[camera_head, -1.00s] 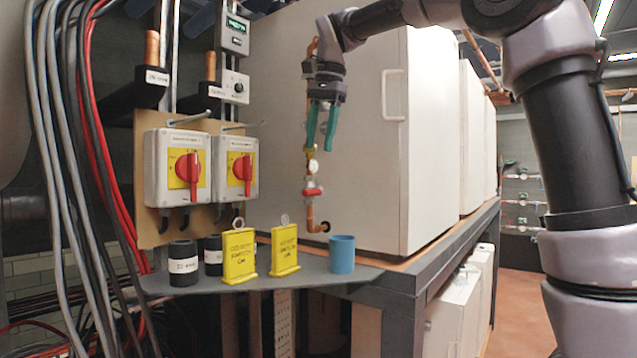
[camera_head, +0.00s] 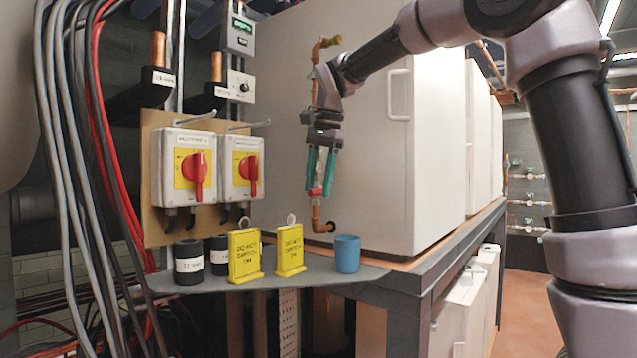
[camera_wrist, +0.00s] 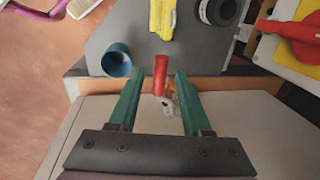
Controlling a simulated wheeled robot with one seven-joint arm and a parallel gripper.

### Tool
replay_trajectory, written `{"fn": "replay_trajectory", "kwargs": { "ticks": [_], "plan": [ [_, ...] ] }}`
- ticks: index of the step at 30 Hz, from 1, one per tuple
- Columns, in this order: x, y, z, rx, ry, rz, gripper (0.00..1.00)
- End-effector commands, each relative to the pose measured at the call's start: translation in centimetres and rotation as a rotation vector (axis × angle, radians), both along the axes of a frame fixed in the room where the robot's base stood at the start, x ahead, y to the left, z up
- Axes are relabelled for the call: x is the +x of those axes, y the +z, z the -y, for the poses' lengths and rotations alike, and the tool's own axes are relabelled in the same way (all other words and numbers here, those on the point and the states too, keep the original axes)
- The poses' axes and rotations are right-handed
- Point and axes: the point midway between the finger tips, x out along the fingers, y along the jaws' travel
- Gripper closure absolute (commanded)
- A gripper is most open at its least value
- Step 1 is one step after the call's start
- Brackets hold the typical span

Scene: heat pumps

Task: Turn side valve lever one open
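In the camera_head view the lever is partly hidden by my fingers. My gripper (camera_head: 319,190) points down at the lever's height, with its two green fingers apart. In the camera_wrist view the red lever (camera_wrist: 160,75) stands between the tips of my gripper (camera_wrist: 158,77), with a visible gap on each side. No contact shows.
A grey shelf (camera_head: 325,277) below holds a blue cup (camera_head: 347,254), two yellow signs (camera_head: 244,257) (camera_head: 290,250) and black cylinders (camera_head: 188,263). Two boxes with red rotary switches (camera_head: 195,170) (camera_head: 249,170) are to the left, beside hanging cables (camera_head: 60,150).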

Motion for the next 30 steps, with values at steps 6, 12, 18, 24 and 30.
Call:
{"fn": "replay_trajectory", "kwargs": {
  "ticks": [6,12,18,24,30],
  "plan": [
    [0.0,0.02,0.0,0.0,0.0,0.0,1.0],
    [-0.01,0.03,0.0,0.0,0.0,0.0,1.0],
    [-0.01,0.04,0.0,0.0,0.0,0.0,1.0],
    [-0.01,0.05,-0.01,0.0,0.0,0.0,1.0],
    [-0.01,0.06,0.0,0.001,0.0,0.001,1.0]
  ]
}}
